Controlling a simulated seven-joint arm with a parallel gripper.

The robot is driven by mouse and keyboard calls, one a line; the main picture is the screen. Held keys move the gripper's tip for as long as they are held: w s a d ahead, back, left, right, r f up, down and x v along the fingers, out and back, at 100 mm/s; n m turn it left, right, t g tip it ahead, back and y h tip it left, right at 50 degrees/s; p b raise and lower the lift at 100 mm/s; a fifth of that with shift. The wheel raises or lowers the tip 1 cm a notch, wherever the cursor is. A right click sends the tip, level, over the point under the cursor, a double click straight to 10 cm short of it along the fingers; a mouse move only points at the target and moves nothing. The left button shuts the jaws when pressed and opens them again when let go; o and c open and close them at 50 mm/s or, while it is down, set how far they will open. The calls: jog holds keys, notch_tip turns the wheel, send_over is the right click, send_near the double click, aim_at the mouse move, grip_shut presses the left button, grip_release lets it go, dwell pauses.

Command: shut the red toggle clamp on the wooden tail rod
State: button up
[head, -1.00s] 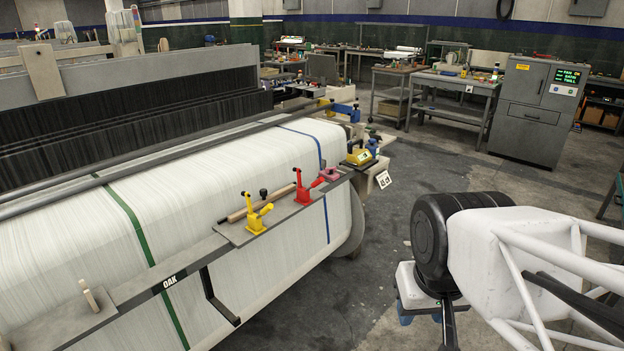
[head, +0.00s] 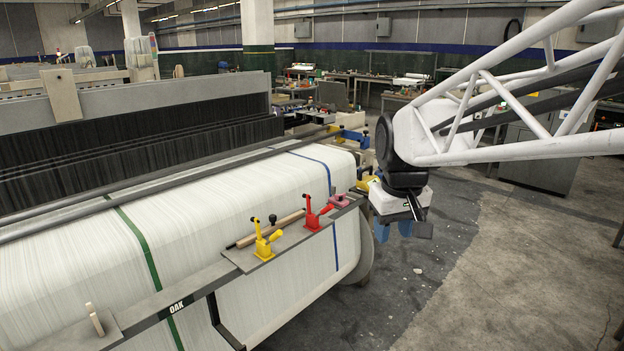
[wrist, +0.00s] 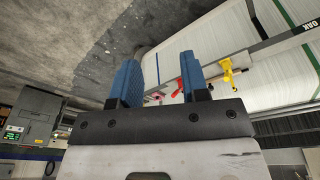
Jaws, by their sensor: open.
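The red toggle clamp (head: 313,221) stands on the plate along the loom's front rail, at the right end of the wooden tail rod (head: 284,223). One red arm points up and another sticks out to the right; I cannot tell whether it grips the rod. My gripper (head: 394,229) is open and empty, fingers down, to the right of the clamp and apart from it, beyond the rail's end. In the wrist view my gripper (wrist: 160,84) shows two blue fingers; the red clamp (wrist: 183,83) is partly hidden behind the right one.
A similar yellow clamp (head: 264,246) stands left of the red one, near the rod's dark tip. A pink part (head: 340,201) sits just right of the red clamp. The white warp beam (head: 200,220) lies behind the plate.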

jog(key=w+a+n+g, duration=0.1)
jog(key=w+a+n, duration=0.2)
jog(key=w, duration=1.8)
jog(key=n, duration=0.3)
send_over(323, 211)
jog(key=s+d, duration=0.2)
jog(key=d, duration=0.1)
jog(key=shift+g, duration=0.4)
jog(key=f, duration=0.7)
jog(key=shift+w+a, duration=0.15)
jog(key=shift+a, duration=0.1)
jog(key=shift+w+a+f, duration=0.1)
jog(key=shift+w+f, duration=0.05)
jog(key=shift+w, duration=0.2)
jog(key=shift+f, duration=0.25)
jog(key=shift+f, duration=4.15)
jog(key=shift+f, duration=0.1)
jog(key=c, duration=0.7)
